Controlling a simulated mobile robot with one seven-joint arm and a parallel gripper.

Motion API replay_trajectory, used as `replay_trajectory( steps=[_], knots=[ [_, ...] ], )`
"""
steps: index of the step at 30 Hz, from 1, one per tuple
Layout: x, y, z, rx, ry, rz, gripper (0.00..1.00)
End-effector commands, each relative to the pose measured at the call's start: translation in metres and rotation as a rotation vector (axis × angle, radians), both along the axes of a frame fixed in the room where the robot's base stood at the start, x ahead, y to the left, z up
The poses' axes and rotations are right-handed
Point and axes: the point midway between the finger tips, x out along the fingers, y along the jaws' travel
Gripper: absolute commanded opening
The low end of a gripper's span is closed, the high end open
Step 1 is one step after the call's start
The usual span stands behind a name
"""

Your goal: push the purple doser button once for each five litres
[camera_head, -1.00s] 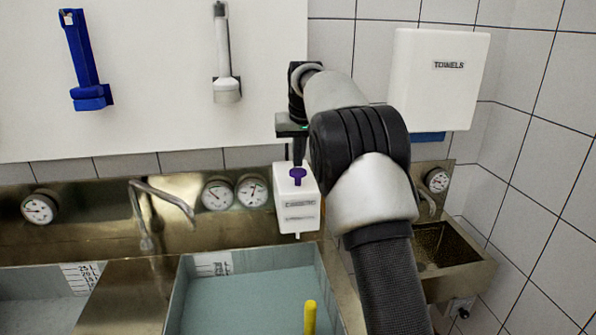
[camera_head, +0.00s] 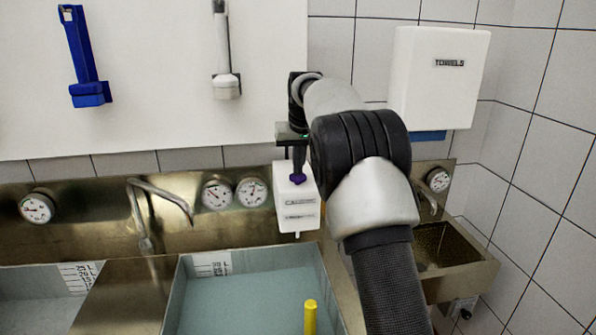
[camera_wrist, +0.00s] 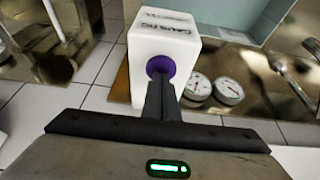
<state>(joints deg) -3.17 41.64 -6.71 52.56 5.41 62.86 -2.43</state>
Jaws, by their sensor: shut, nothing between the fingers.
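The doser is a white box (camera_head: 297,210) on the steel back panel, above the right end of a basin. Its purple button (camera_head: 296,179) is on top, and it also shows in the wrist view (camera_wrist: 161,65). My gripper (camera_head: 298,172) points down from above with its fingers shut and empty. The fingertips (camera_wrist: 160,80) are at the button and appear to touch it, covering part of it. The basin (camera_head: 250,280) holds pale blue-green liquid, with a marked scale (camera_head: 212,264) at its back wall; its figures are too small to read.
A yellow stick (camera_head: 310,318) stands in the basin. Dial gauges (camera_head: 217,194) and a tap (camera_head: 155,205) line the panel to the left. A towel box (camera_head: 438,78) hangs at upper right, above a small sink (camera_head: 440,250). A second basin (camera_head: 35,300) is at left.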

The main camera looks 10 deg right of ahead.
Motion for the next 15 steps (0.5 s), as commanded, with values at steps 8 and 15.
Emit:
replay_trajectory(
  steps=[8, 15],
  knots=[
    [-0.002, 0.000, -0.005, 0.000, 0.011, 0.000, 0.00],
    [-0.002, 0.000, 0.008, 0.000, 0.012, 0.000, 0.00]
  ],
)
